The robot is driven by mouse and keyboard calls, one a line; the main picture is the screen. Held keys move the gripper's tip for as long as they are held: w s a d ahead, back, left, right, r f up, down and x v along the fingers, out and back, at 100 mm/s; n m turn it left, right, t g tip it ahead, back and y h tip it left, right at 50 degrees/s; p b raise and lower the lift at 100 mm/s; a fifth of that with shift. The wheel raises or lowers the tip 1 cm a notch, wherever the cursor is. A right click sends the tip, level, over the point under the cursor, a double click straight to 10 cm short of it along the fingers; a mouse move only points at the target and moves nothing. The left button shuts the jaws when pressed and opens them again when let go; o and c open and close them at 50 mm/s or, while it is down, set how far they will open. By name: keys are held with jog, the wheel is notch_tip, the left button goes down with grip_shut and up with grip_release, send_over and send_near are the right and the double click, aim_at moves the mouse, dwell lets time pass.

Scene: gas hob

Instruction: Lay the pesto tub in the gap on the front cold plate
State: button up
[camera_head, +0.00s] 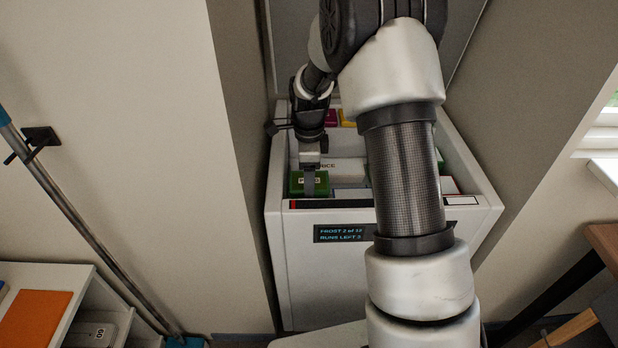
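A green tub (322,186) with a small pale label, which I take to be the pesto tub, is at the front left inside the white freezer box (284,262). My gripper (310,186) points down at this tub, and a grey finger overlaps it in the picture. I cannot tell whether the fingers are closed on it or whether the tub is lifted. The front cold plate and any gap on it are not clear, as packed goods and my arm cover much of the inside.
A white carton (346,170) with partly readable lettering lies just behind the tub. Magenta (331,117) and yellow (347,118) packs are further back. The freezer's display (342,232) reads "FROST 2 of 12, RUNS LEFT 3". Side walls stand close on both sides.

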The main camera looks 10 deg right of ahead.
jog(key=shift+f+b, duration=0.75)
jog(key=shift+f, duration=2.1)
jog(key=shift+f, duration=0.5)
jog(key=o, duration=1.3)
jog(key=shift+c, duration=0.2)
notch_tip(320, 180, up, 16)
jog(key=p, duration=0.4)
jog(key=shift+r+p, duration=0.3)
jog(key=shift+r, duration=0.4)
